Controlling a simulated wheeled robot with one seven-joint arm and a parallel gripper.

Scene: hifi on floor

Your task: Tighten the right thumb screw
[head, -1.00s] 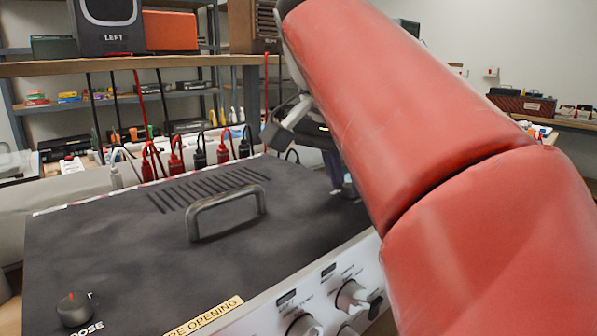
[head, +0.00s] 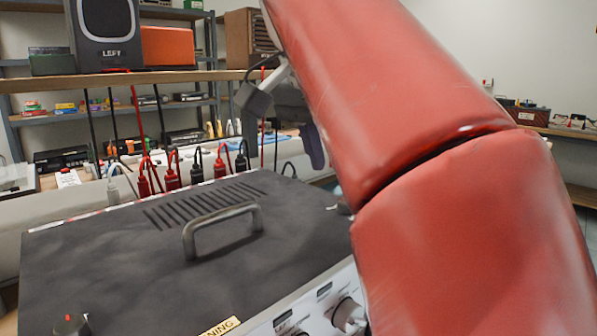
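The amplifier's dark top cover (head: 110,255) fills the lower left, with a metal handle (head: 222,232) and vent slots. A dark knob with a red mark, the left thumb screw (head: 71,325), is cut off at the bottom edge. At the cover's right side a small metallic piece (head: 340,208) shows beside my red arm; it may be the right thumb screw, mostly hidden. My gripper (head: 314,152) is partly behind my arm, above the cover's far right part, and looks apart from it. Its fingertips are not clear, so its opening cannot be told.
Red and black cable plugs (head: 196,168) stand along the cover's rear edge. Front knobs (head: 348,316) stick out at the lower right. A shelf (head: 140,78) behind carries a speaker (head: 104,30) and an orange box (head: 170,47). My arm blocks the right side.

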